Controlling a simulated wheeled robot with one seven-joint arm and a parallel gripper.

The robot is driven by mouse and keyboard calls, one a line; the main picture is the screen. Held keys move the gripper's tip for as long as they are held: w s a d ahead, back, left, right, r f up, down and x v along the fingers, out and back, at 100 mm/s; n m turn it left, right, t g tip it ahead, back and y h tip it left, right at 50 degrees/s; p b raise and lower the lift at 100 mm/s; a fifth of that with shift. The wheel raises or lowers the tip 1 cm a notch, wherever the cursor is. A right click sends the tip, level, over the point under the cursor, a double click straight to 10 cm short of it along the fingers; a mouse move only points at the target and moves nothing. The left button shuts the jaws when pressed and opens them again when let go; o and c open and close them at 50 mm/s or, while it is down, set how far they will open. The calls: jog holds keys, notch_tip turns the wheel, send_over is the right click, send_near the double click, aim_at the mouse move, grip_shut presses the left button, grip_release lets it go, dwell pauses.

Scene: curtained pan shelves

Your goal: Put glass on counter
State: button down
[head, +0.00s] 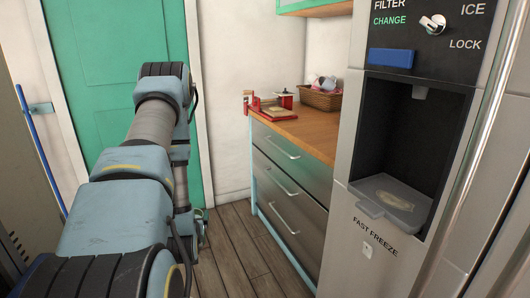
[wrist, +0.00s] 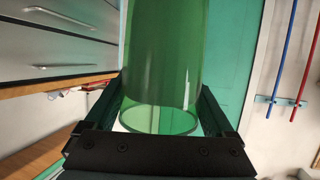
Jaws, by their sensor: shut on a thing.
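A green see-through glass (wrist: 160,70) fills the middle of the wrist view, with its round end near my gripper's base. My gripper (wrist: 162,88) is shut on it, one dark finger on each side. In the head view my arm reaches forward at the left, and the glass and fingers cannot be made out there. The counter (head: 312,132) has a wooden top over grey drawers and stands right of my arm. My gripper is apart from it. The wrist view, which looks turned over, shows grey drawers (wrist: 50,50) at the left.
On the counter are a red-framed item (head: 272,107) and a wicker basket (head: 320,97) at the back. The front part of the top is bare. A fridge with a dispenser (head: 405,150) stands close at the right. A green door (head: 120,60) is behind my arm.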

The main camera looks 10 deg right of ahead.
jog(key=s+d+r+m+g+h, duration=0.1)
jog(key=d+r+m+h, duration=0.2)
jog(key=d+r, duration=0.6)
jog(key=s+d+r+m+g+h+b, duration=0.15)
jog(key=d+r+m+h, duration=0.35)
jog(key=r, duration=0.6)
jog(key=d+r+m+g+h, duration=0.1)
jog(key=d+r+g+h, duration=0.1)
jog(key=d+r, duration=0.8)
jog(key=s+d+r+m+g+h, duration=0.35)
jog(key=s+d+r, duration=0.35)
jog(key=s, duration=0.4)
jog(key=s+d+m+g, duration=0.3)
jog(key=s+m+g, duration=0.2)
jog(key=s, duration=1)
jog(key=shift+s+f+b, duration=0.15)
jog(key=shift+s+b, duration=0.05)
jog(key=shift+b, duration=0.25)
jog(key=shift+d+h, duration=0.15)
jog(key=shift+h, duration=0.1)
